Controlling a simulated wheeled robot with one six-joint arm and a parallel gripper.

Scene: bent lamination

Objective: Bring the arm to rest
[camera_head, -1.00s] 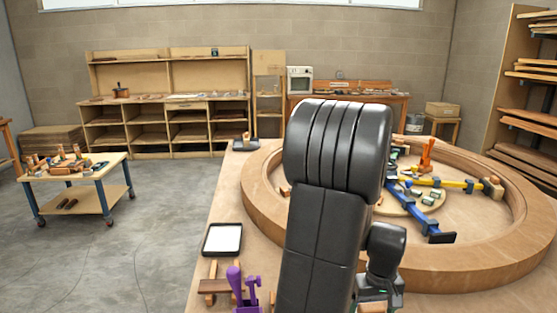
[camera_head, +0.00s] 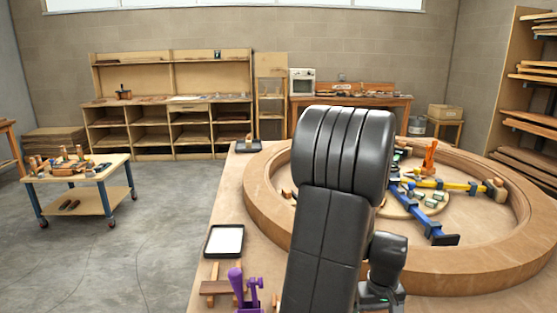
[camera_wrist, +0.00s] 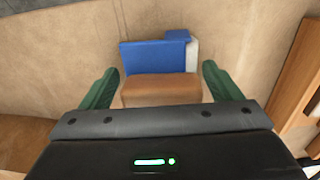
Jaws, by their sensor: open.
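My arm stands in the middle of the head view, and its bulk covers part of the bench and of the wooden ring. My gripper (camera_wrist: 160,68) shows in the wrist view with its two green fingers spread apart. Between and beyond the fingers are a brown block (camera_wrist: 160,89) and a blue piece (camera_wrist: 153,56) against a tan wooden surface (camera_wrist: 60,45). I cannot tell whether the fingers touch them. The gripper's jaws are not clear in the head view.
A large wooden ring (camera_head: 470,280) lies on the bench, with a blue clamp (camera_head: 425,219) and a yellow clamp (camera_head: 455,185) inside. A black-rimmed tray (camera_head: 224,241) and a purple tool (camera_head: 240,287) lie left of my arm. A cart (camera_head: 75,172) stands on open floor.

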